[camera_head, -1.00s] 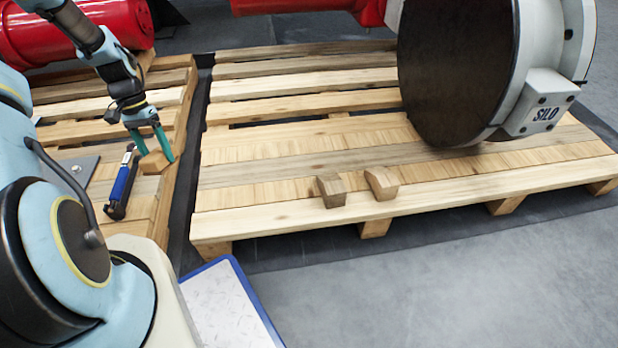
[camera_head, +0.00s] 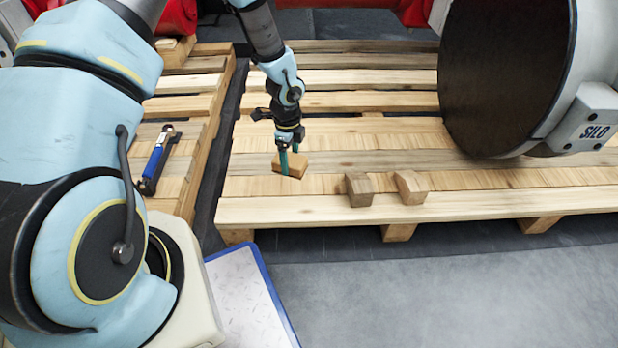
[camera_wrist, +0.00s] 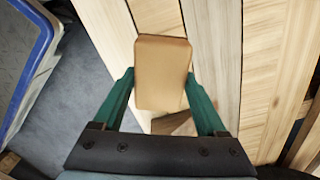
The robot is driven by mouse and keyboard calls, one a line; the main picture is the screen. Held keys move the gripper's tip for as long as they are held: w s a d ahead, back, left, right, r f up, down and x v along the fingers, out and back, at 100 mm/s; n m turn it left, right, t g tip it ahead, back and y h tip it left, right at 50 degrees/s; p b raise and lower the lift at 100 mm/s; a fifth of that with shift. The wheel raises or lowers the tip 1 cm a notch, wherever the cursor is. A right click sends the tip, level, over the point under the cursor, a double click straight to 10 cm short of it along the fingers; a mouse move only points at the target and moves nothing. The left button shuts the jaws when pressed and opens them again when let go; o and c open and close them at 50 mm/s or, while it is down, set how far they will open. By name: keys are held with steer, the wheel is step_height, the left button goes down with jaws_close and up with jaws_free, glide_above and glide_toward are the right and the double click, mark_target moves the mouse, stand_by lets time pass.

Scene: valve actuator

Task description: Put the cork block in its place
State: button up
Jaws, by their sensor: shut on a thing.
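The cork block (camera_head: 291,168), a tan block with smooth faces, is held between the green fingers of my gripper (camera_head: 289,160). It hangs over the left part of the larger pallet, to the left of two wooden blocks. The wrist view shows the cork block (camera_wrist: 162,70) pinched at both sides between the fingertips. The darker wooden block (camera_head: 359,189) and the lighter wooden block (camera_head: 410,187) stand side by side near the pallet's front edge, a small gap between them. In the wrist view a brown block (camera_wrist: 175,124) is partly hidden below the cork block.
The larger pallet (camera_head: 300,211) has clear slats around the blocks. A big grey valve body with a dark round face (camera_head: 500,75) stands at its right. A blue and black tool (camera_head: 156,160) lies on the left pallet (camera_head: 170,196). A blue-edged white board (camera_head: 245,295) is in front.

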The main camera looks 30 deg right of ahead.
step_height(320, 180, down, 9)
steer(key=b, duration=0.3)
steer(key=shift+c, duration=0.6)
steer(key=o, duration=1.2)
steer(key=shift+o, duration=0.2)
steer(key=shift+r, duration=0.15)
